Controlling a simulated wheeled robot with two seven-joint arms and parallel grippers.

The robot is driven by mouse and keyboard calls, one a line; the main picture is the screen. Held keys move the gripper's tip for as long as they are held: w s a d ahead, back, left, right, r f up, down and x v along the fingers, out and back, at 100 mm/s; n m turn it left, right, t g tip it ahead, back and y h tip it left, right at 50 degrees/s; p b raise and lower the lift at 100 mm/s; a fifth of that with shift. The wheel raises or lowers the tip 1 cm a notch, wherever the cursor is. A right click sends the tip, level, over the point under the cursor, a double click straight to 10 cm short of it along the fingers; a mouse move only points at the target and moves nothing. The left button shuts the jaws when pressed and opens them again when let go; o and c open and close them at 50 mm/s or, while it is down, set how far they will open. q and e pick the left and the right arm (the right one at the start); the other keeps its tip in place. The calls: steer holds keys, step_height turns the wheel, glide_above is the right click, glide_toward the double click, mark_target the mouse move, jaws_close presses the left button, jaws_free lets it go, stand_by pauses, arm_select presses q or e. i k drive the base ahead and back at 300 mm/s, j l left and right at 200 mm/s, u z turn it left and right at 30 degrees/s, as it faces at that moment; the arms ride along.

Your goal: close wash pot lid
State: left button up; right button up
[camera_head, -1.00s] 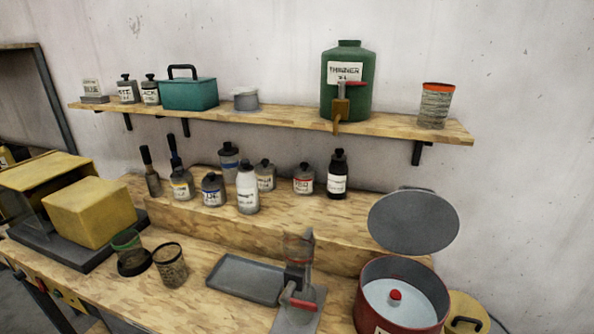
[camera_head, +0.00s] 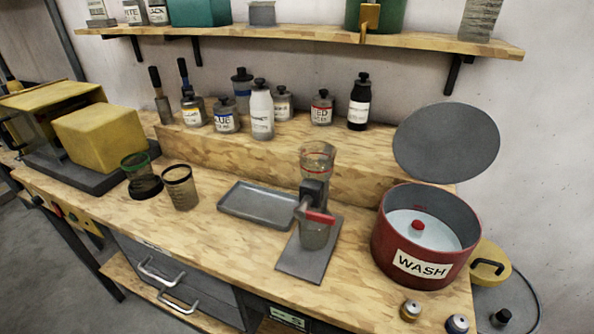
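The red wash pot (camera_head: 388,243) stands at the right end of the wooden workbench, with a white "WASH" label on its front. Its grey round lid (camera_head: 446,143) stands raised and tilted back behind the pot, so the pot is open. Inside, a pale disc (camera_head: 440,238) with a red knob (camera_head: 418,225) shows. Neither of my grippers is in view.
A grey stand with a clear cup and red handle (camera_head: 318,217) stands left of the pot, near a grey tray (camera_head: 258,203). A yellow lid with a black handle (camera_head: 488,264) is right of the pot. Small knobbed items (camera_head: 410,309) sit at the front right.

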mark_target(447, 142)
steer(key=k+l+u, duration=0.15)
steer(key=l, duration=0.25)
steer(key=k+l+u, duration=0.1)
steer(key=k+l, duration=0.15)
steer(key=l+u, duration=0.15)
steer(key=l, duration=0.35)
steer(key=l+u, duration=0.1)
steer(key=l, duration=0.4)
steer(key=k+l+u, duration=0.15)
steer(key=l, duration=0.3)
steer(key=l+u, duration=0.15)
steer(key=l, duration=0.35)
steer(key=k, duration=0.05)
